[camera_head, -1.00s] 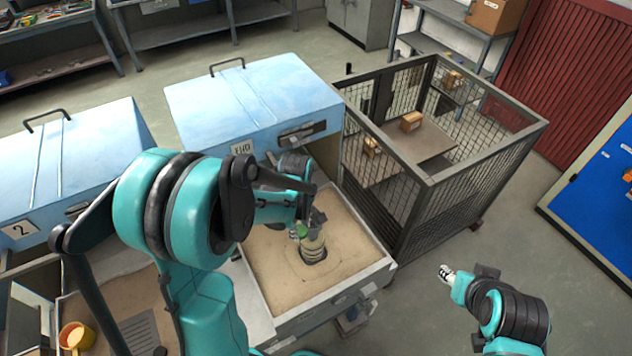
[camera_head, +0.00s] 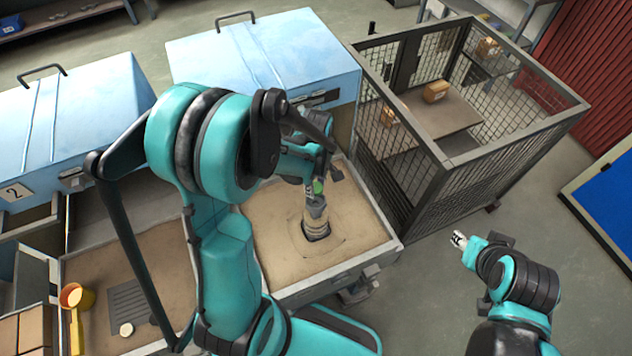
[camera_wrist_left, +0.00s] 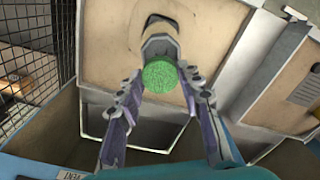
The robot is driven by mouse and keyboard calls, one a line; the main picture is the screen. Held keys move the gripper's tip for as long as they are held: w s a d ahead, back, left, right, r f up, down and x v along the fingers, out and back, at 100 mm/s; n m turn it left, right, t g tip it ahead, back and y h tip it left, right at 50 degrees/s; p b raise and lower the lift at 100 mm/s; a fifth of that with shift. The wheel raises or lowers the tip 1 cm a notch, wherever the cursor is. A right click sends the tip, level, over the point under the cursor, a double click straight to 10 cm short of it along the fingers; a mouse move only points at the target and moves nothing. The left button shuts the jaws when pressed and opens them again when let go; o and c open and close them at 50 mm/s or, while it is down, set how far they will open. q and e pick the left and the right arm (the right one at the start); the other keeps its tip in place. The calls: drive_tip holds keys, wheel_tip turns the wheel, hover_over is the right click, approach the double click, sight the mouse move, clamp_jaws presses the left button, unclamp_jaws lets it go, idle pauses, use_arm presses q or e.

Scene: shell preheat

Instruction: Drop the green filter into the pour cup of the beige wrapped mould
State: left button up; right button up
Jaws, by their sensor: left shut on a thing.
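The green filter (camera_head: 318,187) is a small round disc. It also shows in the left wrist view (camera_wrist_left: 160,75), between the fingertips of my left gripper (camera_wrist_left: 160,84). In the head view my left gripper (camera_head: 322,178) is shut on it, by the top of the beige wrapped mould (camera_head: 316,226). The mould stands upright in a pit in the sand box; in the wrist view (camera_wrist_left: 159,42) it lies just beyond the filter, which overlaps its near end. The inside of the pour cup is hidden. My right gripper (camera_head: 459,240) is small, over the floor; its fingers are unclear.
The sand box (camera_head: 275,222) sits before a blue furnace (camera_head: 265,55). A mesh cage (camera_head: 470,120) stands close on the right. Floor is clear at lower right.

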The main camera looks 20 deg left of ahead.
sight(316, 188)
use_arm(q)
wheel_tip(316, 188, down, 2)
drive_tip(key=shift+s+f+b, duration=0.15)
drive_tip(key=shift+f+b, duration=0.1)
drive_tip(key=shift+b, duration=0.55)
wheel_tip(316, 188, down, 3)
drive_tip(key=b, duration=0.3)
drive_tip(key=shift+r, duration=0.1)
drive_tip(key=o, duration=0.9)
wheel_tip(316, 188, up, 12)
drive_tip(key=shift+r, duration=0.1)
